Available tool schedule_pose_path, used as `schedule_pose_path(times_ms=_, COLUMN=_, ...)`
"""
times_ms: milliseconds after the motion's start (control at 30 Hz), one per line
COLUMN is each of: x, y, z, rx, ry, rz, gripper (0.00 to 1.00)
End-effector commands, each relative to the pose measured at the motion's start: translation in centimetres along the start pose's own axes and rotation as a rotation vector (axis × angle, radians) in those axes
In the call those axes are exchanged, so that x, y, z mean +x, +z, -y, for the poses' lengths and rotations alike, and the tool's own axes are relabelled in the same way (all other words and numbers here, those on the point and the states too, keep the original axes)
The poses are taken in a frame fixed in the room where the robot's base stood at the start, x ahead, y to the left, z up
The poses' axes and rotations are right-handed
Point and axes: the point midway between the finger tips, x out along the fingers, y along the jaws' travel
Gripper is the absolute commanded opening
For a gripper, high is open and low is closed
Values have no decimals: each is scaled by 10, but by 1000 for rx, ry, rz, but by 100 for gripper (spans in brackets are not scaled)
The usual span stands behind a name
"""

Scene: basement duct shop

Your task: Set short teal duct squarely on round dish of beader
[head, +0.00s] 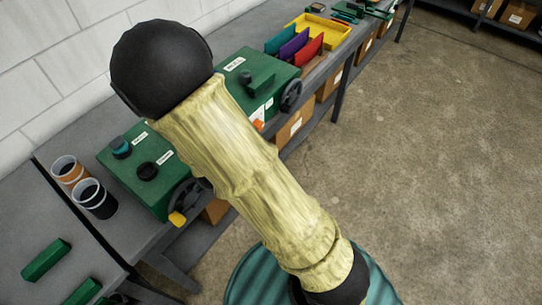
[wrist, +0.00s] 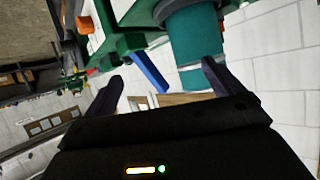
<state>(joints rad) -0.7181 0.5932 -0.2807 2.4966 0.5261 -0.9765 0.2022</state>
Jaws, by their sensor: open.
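A teal round duct (wrist: 195,32) shows large in the wrist view, at upper right beyond my fingers, against green machine parts. My gripper (wrist: 161,70) is open, and its right fingertip overlaps the duct's lower end in the picture; I cannot tell whether they touch. In the head view a small teal round piece (head: 121,148) sits on the near green machine (head: 152,198), beside a black round dish (head: 147,171). The labels there are too small to read, so I cannot tell which dish is the beader's. My arm hides my gripper in the head view.
Another green machine (head: 262,88) with a handwheel stands farther along the bench. A yellow tray (head: 335,36) and upright coloured panels (head: 295,45) are at the back. Floor to the right is clear.

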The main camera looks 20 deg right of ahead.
Motion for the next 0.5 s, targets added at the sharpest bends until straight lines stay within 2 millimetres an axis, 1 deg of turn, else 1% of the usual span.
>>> schedule_pose_path(times_ms=33, x=-2, y=-1, z=-11, rx=21, ry=6, rz=65, gripper=92)
schedule_pose_path(times_ms=167, x=-13, y=4, z=-31, rx=32, ry=-4, rz=246, gripper=92)
schedule_pose_path(times_ms=267, x=-29, y=7, z=-47, rx=26, ry=-17, rz=373, gripper=92)
schedule_pose_path(times_ms=367, x=-50, y=9, z=-65, rx=5, ry=-30, rz=493, gripper=92)
schedule_pose_path(times_ms=467, x=-75, y=10, z=-83, rx=-29, ry=-40, rz=605, gripper=92)
schedule_pose_path(times_ms=500, x=-86, y=10, z=-92, rx=-45, ry=-41, rz=648, gripper=92)
